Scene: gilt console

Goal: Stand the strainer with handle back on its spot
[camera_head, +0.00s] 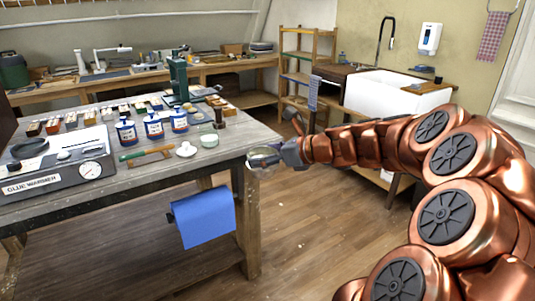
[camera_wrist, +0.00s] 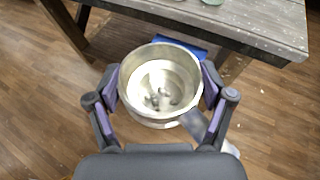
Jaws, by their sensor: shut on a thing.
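The strainer with handle (camera_wrist: 160,106) is a round, shiny metal cup seen from above in the wrist view. Its handle (camera_wrist: 195,124) slants down to the right, partly hidden by my gripper. My gripper (camera_wrist: 160,82) is shut around the cup, one finger on each side. In the head view the strainer (camera_head: 264,156) is held off the right end of the workbench (camera_head: 226,150), about level with its top, over the floor. My gripper (camera_head: 284,155) comes in from the right. Which place on the bench is the strainer's spot, I cannot tell.
On the bench stand several blue-labelled jars (camera_head: 153,127), a pale green bowl (camera_head: 209,141), a white round piece (camera_head: 186,150), a green-handled brush (camera_head: 146,153) and a glue warmer (camera_head: 58,170). A blue roll (camera_head: 205,217) hangs below. The bench's right front corner is clear.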

